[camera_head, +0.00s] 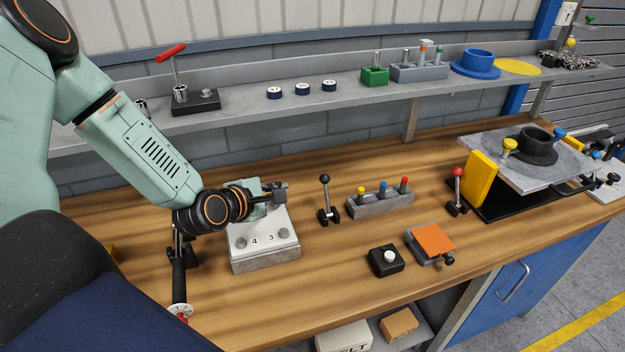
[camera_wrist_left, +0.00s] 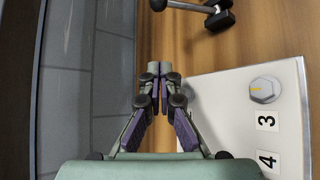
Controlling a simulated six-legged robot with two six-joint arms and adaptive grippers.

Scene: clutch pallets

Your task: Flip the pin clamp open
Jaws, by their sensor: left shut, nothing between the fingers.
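I cannot tell for sure which fixture is the pin clamp. A black-knobbed lever (camera_head: 326,200) stands upright on a small black base on the bench. Part of a black lever fixture shows at the top edge in the left wrist view (camera_wrist_left: 218,14). On the shelf, a red-handled clamp (camera_head: 178,75) stands raised over a metal cylinder on a black base. My left gripper (camera_head: 280,190) is over the back of the white-topped box, left of the black-knobbed lever and apart from it. Its fingertips (camera_wrist_left: 160,69) are together and empty. My right gripper is out of view.
The white-topped box (camera_head: 265,254) has knobs marked 4 and 3. A black-handled fixture (camera_head: 180,270) stands left of it. Right are a block with coloured pegs (camera_head: 380,205), a black button box (camera_head: 385,262) and an orange-topped block (camera_head: 432,238). The shelf (camera_head: 240,127) runs behind.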

